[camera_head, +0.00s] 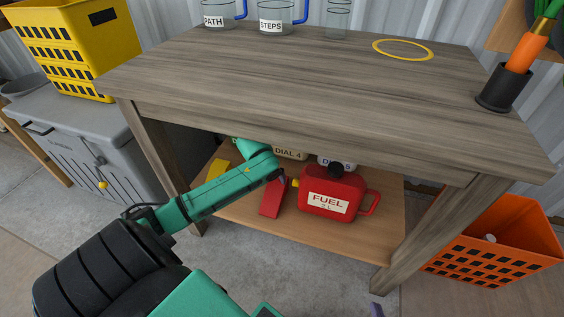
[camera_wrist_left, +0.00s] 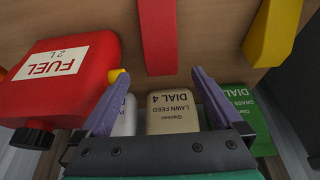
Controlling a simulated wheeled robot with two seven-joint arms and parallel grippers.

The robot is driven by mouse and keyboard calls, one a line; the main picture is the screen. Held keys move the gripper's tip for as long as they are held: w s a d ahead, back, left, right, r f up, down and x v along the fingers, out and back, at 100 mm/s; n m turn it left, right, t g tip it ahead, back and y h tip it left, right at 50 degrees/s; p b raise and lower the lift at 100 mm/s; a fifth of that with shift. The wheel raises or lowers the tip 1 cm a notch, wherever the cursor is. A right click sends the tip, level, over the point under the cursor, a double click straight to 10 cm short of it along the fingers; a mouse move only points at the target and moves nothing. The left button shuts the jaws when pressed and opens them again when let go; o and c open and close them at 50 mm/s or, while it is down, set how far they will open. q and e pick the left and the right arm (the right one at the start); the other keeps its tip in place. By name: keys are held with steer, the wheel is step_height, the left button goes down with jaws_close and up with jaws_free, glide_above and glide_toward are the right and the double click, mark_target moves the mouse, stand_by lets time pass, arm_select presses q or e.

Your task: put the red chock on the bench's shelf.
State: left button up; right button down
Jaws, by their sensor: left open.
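The red chock (camera_head: 272,198) lies on the bench's lower wooden shelf (camera_head: 245,212), left of the red fuel can. In the left wrist view the chock (camera_wrist_left: 156,35) is beyond the fingertips, apart from them. My left arm reaches under the bench top, and its gripper is hidden in the head view. In the left wrist view my left gripper (camera_wrist_left: 157,76) is open, with nothing between its purple fingers. Of my right gripper (camera_head: 376,309), only a purple finger piece shows at the bottom edge of the head view.
The red fuel can (camera_head: 345,190) stands on the shelf, with labelled containers (camera_head: 291,155) behind. A yellow chock (camera_head: 218,172) lies to the left. Bench legs (camera_head: 440,235) bound the opening. An orange crate (camera_head: 500,235) stands at right, and a grey cabinet (camera_head: 85,140) at left.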

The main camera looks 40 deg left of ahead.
arm_select(q)
steer(key=s+d+f+m+t+h, duration=0.1)
steer(key=s+d+f+m+h, duration=0.1)
steer(key=d+f, duration=0.4)
steer(key=s+d+f+m+h, duration=0.2)
steer(key=s+d+f, duration=0.1)
steer(key=d, duration=0.5)
steer(key=s+d+r+m+t+h, duration=0.1)
steer(key=s+d, duration=0.3)
steer(key=d, duration=0.4)
steer(key=s+d+r+m+t+h, duration=0.1)
steer(key=s+d+r+t+h, duration=0.1)
steer(key=d, duration=0.7)
steer(key=s+t+h, duration=0.1)
steer(key=s+t, duration=0.1)
steer(key=shift+s, duration=0.3)
steer(key=shift+r, duration=0.1)
